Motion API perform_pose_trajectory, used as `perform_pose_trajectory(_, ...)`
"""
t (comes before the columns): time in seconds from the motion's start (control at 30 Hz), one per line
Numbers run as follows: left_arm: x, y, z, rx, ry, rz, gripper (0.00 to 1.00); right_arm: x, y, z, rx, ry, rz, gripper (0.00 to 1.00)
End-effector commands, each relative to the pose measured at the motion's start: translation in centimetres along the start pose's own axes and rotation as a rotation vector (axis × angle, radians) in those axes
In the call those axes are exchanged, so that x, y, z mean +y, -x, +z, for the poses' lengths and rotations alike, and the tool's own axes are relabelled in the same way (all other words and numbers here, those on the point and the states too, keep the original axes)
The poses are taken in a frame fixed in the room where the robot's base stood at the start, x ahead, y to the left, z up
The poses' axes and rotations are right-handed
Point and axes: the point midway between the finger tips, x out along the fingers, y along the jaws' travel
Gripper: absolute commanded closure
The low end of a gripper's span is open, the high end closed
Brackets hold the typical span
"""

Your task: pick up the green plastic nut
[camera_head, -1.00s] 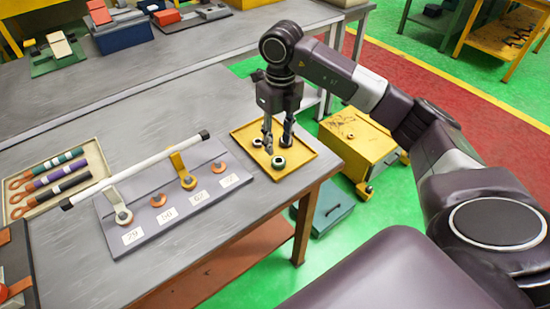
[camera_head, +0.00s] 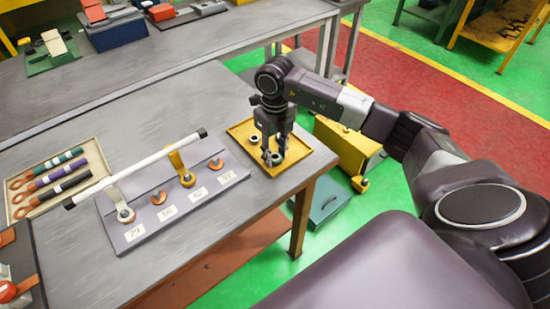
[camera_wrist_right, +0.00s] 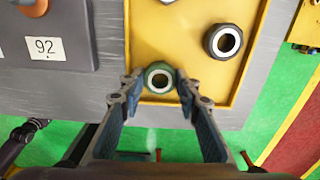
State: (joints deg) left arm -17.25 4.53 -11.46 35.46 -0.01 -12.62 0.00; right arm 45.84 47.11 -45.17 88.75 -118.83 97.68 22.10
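The green plastic nut (camera_head: 276,159) lies in the yellow tray (camera_head: 240,133) at the table's right end. In the right wrist view the green nut (camera_wrist_right: 159,66) has a dark green rim and a pale hole. My right gripper (camera_head: 274,156) points down over the tray, its fingers apart. In the right wrist view the right gripper's fingertips (camera_wrist_right: 159,86) stand on either side of the nut, very close to it. Firm contact cannot be told. My left gripper is out of view.
A second, darker nut (camera_wrist_right: 223,41) lies in the tray, apart from the fingers. A grey fixture plate (camera_head: 142,232) with numbered labels, copper pieces and a white rod (camera_head: 135,170) stands left of the tray. A tool tray (camera_head: 24,205) is farther left.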

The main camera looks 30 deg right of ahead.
Motion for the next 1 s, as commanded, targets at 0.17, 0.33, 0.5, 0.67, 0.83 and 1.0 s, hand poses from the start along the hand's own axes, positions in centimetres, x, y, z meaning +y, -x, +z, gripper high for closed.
perform_pose_trajectory(0.17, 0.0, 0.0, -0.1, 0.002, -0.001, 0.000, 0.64, 0.0, 0.0, 0.0, -0.001, 0.000, 0.000, 0.92)
perform_pose_trajectory(0.33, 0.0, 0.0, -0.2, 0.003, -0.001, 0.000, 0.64, 0.0, 0.1, 0.0, -0.001, 0.000, 0.000, 0.92)
perform_pose_trajectory(0.5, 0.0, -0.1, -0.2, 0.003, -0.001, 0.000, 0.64, 0.0, 0.6, 0.1, -0.003, 0.001, 0.001, 0.92)
perform_pose_trajectory(0.67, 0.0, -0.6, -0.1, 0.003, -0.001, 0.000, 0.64, 0.0, 2.3, 0.2, -0.005, 0.001, 0.000, 0.92)
perform_pose_trajectory(0.83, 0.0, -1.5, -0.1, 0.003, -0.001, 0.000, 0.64, -0.1, 6.2, 0.2, -0.008, 0.001, -0.001, 0.92)
perform_pose_trajectory(1.0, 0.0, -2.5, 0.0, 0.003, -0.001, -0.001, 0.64, 0.0, 11.7, 0.2, -0.010, 0.001, -0.001, 0.92)
